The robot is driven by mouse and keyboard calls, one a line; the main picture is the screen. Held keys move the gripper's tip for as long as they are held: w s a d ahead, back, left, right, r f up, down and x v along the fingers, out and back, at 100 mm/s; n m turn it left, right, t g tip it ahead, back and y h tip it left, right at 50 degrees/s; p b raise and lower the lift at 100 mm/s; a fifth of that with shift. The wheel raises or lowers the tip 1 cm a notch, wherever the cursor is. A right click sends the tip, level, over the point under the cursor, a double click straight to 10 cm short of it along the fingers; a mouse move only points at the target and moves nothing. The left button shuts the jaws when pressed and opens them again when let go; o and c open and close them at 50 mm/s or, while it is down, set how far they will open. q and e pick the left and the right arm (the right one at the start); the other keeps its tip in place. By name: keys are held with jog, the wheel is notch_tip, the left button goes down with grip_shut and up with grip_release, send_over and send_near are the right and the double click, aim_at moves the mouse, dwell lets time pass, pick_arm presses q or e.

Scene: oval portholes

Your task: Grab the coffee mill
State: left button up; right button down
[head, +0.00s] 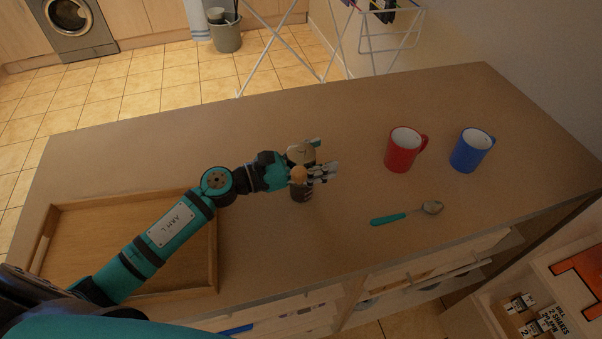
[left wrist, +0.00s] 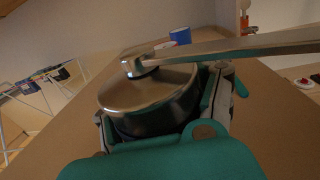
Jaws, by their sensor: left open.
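The coffee mill (head: 301,193) stands on the wooden counter near its middle, dark-bodied with a metal top, a crank and a round wooden knob. My left gripper (head: 322,163) is at the mill, partly covering it in the head view. In the left wrist view the mill (left wrist: 148,100) sits between the open fingers, its metal lid filling the middle. Its crank arm reaches right over one finger. I cannot tell whether the fingers touch the body. My right gripper is not in view.
A red mug (head: 401,152) and a blue mug (head: 468,153) stand to the right. A spoon with a teal handle (head: 390,219) lies near the front edge. An empty wooden tray (head: 213,262) lies at the left under my left arm. The counter behind the mill is clear.

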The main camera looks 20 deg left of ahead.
pick_arm(q)
grip_shut()
jog(key=shift+r, duration=0.1)
dwell(0.8)
